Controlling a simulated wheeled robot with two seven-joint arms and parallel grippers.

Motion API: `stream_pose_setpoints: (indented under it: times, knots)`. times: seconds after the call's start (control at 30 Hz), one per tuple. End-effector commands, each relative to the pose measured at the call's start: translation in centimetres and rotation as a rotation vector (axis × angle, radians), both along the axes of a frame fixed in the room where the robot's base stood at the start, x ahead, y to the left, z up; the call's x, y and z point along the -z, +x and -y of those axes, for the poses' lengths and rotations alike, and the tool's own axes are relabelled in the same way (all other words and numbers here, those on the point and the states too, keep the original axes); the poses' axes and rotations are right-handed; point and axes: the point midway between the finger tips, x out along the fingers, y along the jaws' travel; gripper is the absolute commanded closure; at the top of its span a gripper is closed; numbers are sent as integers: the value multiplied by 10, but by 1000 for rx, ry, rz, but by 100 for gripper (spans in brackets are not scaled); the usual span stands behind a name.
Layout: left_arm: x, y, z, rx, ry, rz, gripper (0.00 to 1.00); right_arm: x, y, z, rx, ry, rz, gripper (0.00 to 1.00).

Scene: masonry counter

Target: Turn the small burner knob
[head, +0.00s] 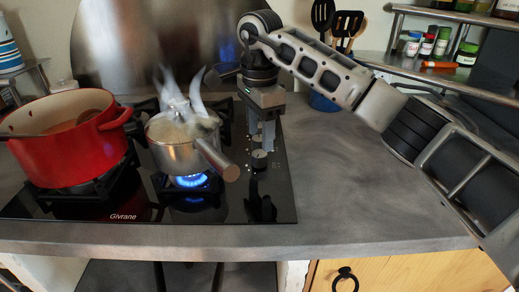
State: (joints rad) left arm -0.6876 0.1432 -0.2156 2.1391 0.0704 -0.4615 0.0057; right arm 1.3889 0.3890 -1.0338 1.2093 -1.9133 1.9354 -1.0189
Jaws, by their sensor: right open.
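A round metal knob (259,160) stands on the right strip of the black glass hob (238,204). My right gripper (264,146) points down just above and behind this knob, its jaws open. Another knob-like shape shows partly between and behind the fingers. I cannot tell from this view whether the fingers touch a knob. A small steel saucepan (170,153) steams on a burner with a blue flame (191,181) under it. My left gripper is not in view.
A large red pot (70,153) stands on the left burner. The saucepan's handle (222,164) reaches out close to the left of the knob. The grey counter (360,195) to the right is clear. A blue utensil holder (322,102) and a jar shelf stand behind.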

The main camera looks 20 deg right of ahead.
Motion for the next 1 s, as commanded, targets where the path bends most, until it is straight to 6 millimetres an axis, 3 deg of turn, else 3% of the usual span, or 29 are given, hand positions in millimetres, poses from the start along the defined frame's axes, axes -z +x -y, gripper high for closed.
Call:
stream_pose_setpoints:
  times: [0.1,0.3,0.67,0.7,0.87,1.0]
  knots:
    - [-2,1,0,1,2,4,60,23,-1,0,0,1,-3,46]
    - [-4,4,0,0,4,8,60,45,0,0,1,0,-1,46]
    - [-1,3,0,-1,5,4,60,52,0,0,0,0,1,46]
    - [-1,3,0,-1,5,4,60,52,0,0,0,0,1,49]
    - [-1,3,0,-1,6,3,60,51,0,0,0,0,0,91]
    - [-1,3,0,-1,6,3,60,51,0,0,1,0,0,91]
